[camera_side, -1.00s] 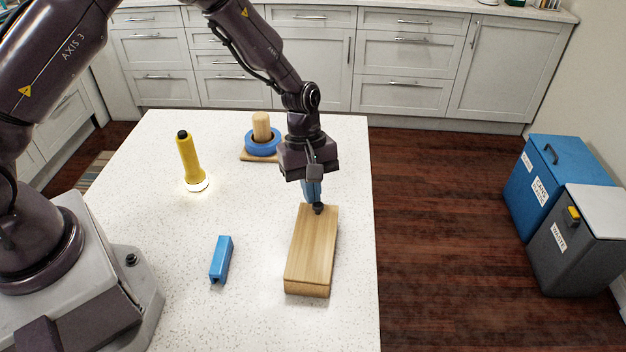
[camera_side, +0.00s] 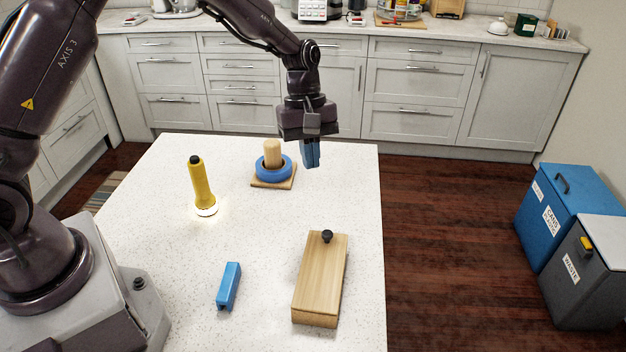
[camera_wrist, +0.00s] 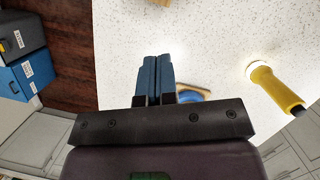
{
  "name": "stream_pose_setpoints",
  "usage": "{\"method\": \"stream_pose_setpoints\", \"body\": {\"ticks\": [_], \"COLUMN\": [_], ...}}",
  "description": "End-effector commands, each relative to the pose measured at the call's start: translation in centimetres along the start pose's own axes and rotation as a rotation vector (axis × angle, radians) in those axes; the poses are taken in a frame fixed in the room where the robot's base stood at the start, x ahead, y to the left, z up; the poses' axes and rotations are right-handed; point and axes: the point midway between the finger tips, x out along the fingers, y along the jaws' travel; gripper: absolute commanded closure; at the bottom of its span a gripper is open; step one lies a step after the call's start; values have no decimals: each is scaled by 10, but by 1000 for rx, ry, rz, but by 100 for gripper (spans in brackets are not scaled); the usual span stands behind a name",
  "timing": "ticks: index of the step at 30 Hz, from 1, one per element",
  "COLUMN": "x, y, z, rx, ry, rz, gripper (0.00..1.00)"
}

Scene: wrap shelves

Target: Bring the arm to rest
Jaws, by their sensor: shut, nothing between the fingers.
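My gripper (camera_side: 311,164) is in the air above the far right part of the white speckled table (camera_side: 262,235), to the right of the peg stand. Its blue fingers are together and empty. In the wrist view the two fingers (camera_wrist: 157,62) lie side by side and point over the table. A wooden box (camera_side: 320,280) with a black knob (camera_side: 327,236) on its lid lies below and nearer, apart from the gripper.
A lit yellow flashlight (camera_side: 201,184) stands on the table. A blue ring (camera_side: 272,173) is around a wooden peg (camera_side: 272,152). A blue block (camera_side: 229,287) lies nearer. Blue (camera_side: 566,205) and grey (camera_side: 585,280) bins stand on the floor at right.

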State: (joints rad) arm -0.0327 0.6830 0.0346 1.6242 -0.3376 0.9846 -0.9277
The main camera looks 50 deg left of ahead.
Motion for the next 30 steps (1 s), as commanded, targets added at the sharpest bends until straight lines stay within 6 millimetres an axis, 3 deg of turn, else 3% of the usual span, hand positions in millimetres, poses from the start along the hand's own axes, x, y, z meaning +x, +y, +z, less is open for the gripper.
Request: {"method": "stream_pose_setpoints", "body": {"ticks": [7, 11, 20, 30], "x": [-10, -4, -65, -127], "y": [-1, -26, -85, -173], "z": [-1, 3, 39, 87], "rx": [87, 272, 699, 1114], "ry": [7, 16, 136, 394], "rz": [-2, -55, -47, -5], "gripper": [100, 100, 100, 100]}}
